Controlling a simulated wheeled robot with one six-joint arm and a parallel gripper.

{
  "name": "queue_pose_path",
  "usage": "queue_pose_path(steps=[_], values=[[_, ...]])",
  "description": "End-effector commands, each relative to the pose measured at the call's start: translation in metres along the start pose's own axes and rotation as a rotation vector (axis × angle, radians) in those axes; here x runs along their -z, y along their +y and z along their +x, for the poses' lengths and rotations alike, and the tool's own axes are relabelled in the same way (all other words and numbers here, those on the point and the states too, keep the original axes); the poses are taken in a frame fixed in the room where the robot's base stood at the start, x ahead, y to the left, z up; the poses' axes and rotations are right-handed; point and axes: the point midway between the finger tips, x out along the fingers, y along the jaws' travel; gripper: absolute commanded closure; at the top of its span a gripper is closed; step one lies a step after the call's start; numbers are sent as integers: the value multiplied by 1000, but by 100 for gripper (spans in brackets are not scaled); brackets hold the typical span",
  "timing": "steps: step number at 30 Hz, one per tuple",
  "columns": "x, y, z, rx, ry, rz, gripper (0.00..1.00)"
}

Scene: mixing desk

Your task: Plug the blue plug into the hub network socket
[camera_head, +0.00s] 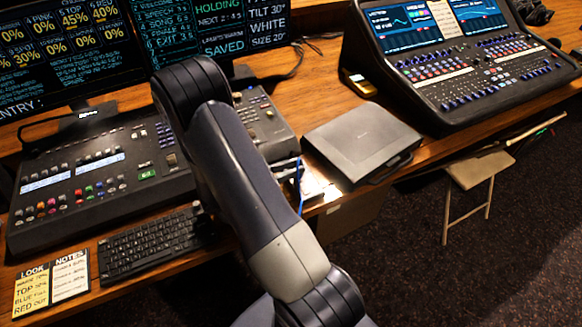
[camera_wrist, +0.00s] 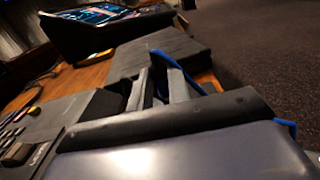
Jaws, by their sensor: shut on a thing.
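In the wrist view my gripper (camera_wrist: 160,87) points away over the desk, its two grey fingers close together. A blue cable (camera_wrist: 178,66) loops up from the fingertips and down to the right. My gripper is shut on the cable's plug end; the plug itself is mostly hidden between the fingers. In the head view my arm hides most of the gripper. A thin piece of the blue cable (camera_head: 300,192) shows right of the arm, beside a small pale box (camera_head: 314,184) at the desk's front edge. I cannot tell whether this box is the hub, and no network socket is distinguishable.
A closed dark case (camera_head: 362,142) lies right of my arm, with a large mixing console (camera_head: 462,62) beyond it. A control desk (camera_head: 95,170), a keyboard (camera_head: 150,243) and note cards (camera_head: 50,283) are at left. A folding stool (camera_head: 478,172) stands at right.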

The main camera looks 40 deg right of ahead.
Motion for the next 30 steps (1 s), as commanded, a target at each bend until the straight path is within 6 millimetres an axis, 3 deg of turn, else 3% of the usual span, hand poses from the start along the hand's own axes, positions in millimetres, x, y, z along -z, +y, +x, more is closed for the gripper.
queue_pose_path(steps=[19, 20, 28, 30], values=[[10, 0, 0, 0, 0, 0, 100], [9, 0, 0, 0, 0, 0, 81], [9, 0, 0, 0, 0, 0, 59], [9, 0, 0, 0, 0, 0, 57]])
